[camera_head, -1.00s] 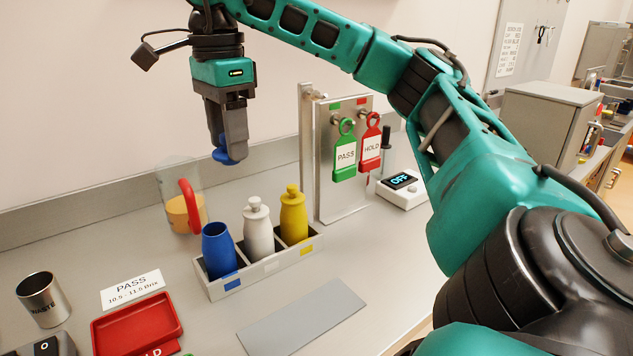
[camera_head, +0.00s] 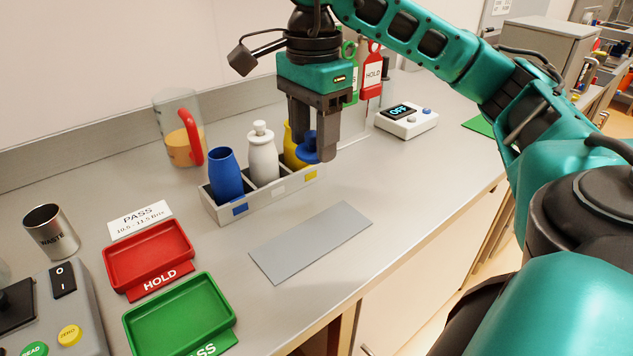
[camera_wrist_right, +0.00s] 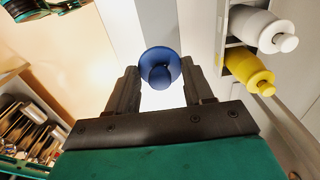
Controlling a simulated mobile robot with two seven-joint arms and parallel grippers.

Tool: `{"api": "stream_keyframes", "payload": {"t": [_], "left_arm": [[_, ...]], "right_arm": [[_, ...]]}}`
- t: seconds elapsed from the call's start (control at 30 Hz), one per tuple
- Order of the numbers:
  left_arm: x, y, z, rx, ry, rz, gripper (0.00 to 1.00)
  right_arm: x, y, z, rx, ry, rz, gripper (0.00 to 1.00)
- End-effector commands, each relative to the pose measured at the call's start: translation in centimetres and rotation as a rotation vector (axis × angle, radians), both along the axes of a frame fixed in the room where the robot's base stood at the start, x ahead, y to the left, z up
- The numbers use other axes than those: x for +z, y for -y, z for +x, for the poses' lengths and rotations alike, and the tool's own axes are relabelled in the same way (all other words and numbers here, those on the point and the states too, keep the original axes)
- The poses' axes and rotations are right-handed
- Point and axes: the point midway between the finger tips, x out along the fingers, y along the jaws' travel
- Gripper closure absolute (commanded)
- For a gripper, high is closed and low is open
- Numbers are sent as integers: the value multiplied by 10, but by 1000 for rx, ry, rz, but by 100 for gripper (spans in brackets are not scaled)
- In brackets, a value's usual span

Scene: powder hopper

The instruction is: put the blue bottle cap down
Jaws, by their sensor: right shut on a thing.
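The blue bottle cap (camera_head: 309,149) is between the fingers of my right gripper (camera_head: 314,145), which is shut on it. The cap is held in the air in front of the yellow bottle's end of the rack. In the right wrist view the cap (camera_wrist_right: 161,68) shows round with a knob, between the fingertips of the gripper (camera_wrist_right: 162,85). The blue bottle (camera_head: 226,175) stands open, without a cap, in the left slot of the rack (camera_head: 240,212). A grey mat (camera_head: 310,243) lies bare on the bench in front of the rack. My left gripper is not in view.
A white bottle (camera_head: 263,155) and a yellow bottle (camera_head: 291,150) stand capped in the rack. A jug (camera_head: 178,125) is behind it. A red tray (camera_head: 148,255), green tray (camera_head: 178,318) and waste cup (camera_head: 51,232) are left. A scale (camera_head: 406,119) stands behind right.

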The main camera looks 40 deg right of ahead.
Motion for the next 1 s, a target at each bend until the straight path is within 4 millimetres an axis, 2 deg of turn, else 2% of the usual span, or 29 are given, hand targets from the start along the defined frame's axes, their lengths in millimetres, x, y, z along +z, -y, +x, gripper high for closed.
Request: {"api": "stream_keyframes", "payload": {"t": [0.03, 0.17, 0.27, 0.4, 0.6, 0.83, 1.0], "left_arm": [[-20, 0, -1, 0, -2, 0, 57], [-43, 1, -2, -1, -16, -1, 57], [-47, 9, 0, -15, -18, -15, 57], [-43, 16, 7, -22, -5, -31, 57], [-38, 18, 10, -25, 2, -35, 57], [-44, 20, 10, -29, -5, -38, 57], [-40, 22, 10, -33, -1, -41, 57]], "right_arm": [[-27, 0, -1, 2, -7, 1, 77], [-60, -1, -1, 1, -6, 2, 77], [-84, -1, -1, 1, -6, 2, 77], [-108, 0, 0, 0, -4, 0, 77], [-122, 0, 0, 0, -2, -1, 77], [-155, 0, -1, -1, -4, 0, 77], [-161, 0, 0, 0, 0, 0, 77]]}}
